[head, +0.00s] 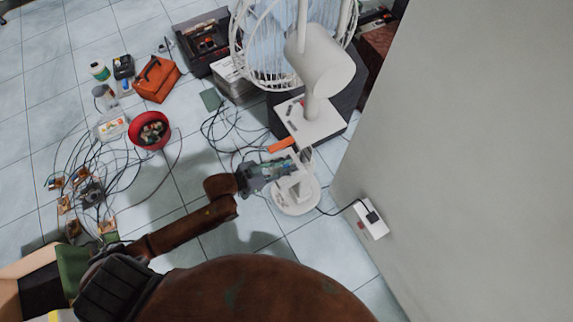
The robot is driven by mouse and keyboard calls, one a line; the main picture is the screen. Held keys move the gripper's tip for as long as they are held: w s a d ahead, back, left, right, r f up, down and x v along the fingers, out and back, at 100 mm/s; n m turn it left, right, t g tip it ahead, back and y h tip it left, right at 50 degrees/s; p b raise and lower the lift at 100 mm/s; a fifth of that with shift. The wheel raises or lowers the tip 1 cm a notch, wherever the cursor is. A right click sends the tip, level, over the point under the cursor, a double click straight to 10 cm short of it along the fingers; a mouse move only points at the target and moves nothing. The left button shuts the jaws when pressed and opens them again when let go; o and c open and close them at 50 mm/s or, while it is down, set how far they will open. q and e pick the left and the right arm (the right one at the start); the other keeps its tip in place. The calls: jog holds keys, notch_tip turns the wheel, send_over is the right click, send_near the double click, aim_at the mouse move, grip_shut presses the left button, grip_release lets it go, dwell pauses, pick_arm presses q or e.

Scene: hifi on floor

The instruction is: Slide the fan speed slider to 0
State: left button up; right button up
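A white fan stands at the top centre, with a round wire cage (265,48) and a rounded motor housing (322,62). Its pale base panel (318,127) carries small dark controls (295,112). They are too small for me to read a slider position. My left gripper (297,176) is at the end of the brown arm, below the base panel and apart from the dark controls. It overlaps a white round object (297,203), and I cannot tell whether they touch. Its fingers are hard to separate from the white behind. My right gripper is not in view.
A grey wall (470,150) fills the right side. A white power strip (371,219) lies beside it. A red bowl (135,130), an orange bag (157,79), a dark toolbox (208,42) and tangled cables (120,185) lie to the left.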

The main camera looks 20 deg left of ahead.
aim_at(280, 156)
pick_arm(q)
grip_shut()
dwell(0.3)
jog(key=w+a, duration=0.2)
jog(key=a, duration=0.1)
jog(key=shift+w, duration=0.15)
jog(key=shift+w+a, duration=0.2)
jog(key=shift+a, duration=0.15)
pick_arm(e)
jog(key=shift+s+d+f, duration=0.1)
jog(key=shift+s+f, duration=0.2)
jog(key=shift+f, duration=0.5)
pick_arm(q)
jog(key=shift+o, duration=1.7)
grip_release()
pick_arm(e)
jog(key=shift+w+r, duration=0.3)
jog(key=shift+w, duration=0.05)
